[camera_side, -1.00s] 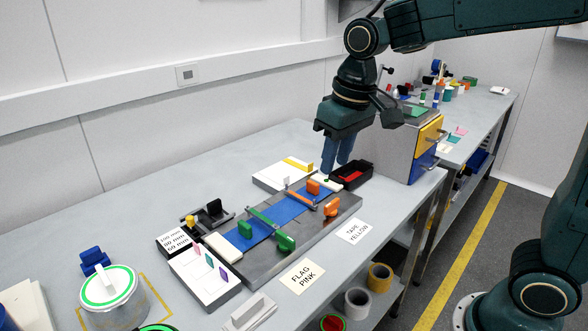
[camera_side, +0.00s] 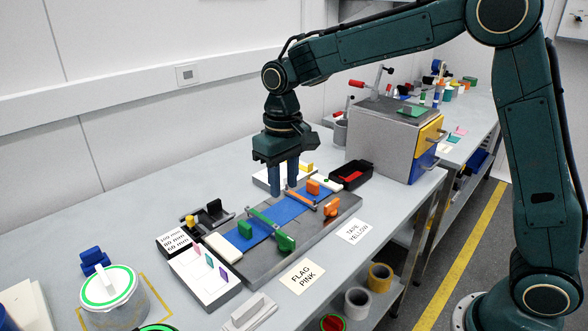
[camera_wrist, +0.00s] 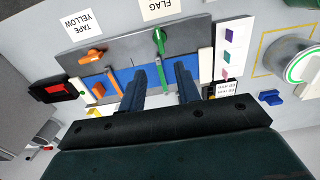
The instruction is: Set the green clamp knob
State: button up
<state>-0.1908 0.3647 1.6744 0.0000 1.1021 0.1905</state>
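The green clamp knob (camera_side: 285,242) sits at the near edge of a dark grey fixture plate (camera_side: 262,262), at the end of a green bar (camera_side: 265,221) crossing a blue strip. The knob also shows in the wrist view (camera_wrist: 159,38), with its bar (camera_wrist: 163,76) running down between my fingers in the picture. My gripper (camera_side: 286,192) points down above the far side of the fixture. It is open and empty; the wrist view shows its two fingers (camera_wrist: 162,90) apart. The knob is clear of the fingers.
An orange knob (camera_side: 331,209), its bar and an orange block (camera_side: 313,187) stand right of the green clamp. A white tray with coloured flags (camera_side: 208,283) lies left of the fixture. A black bin (camera_side: 365,168) stands right. Label cards (camera_side: 302,276) lie in front.

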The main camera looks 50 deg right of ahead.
aim_at(285, 235)
notch_tip(285, 235, down, 14)
jog(key=shift+r, duration=0.2)
dwell(0.5)
grip_shut()
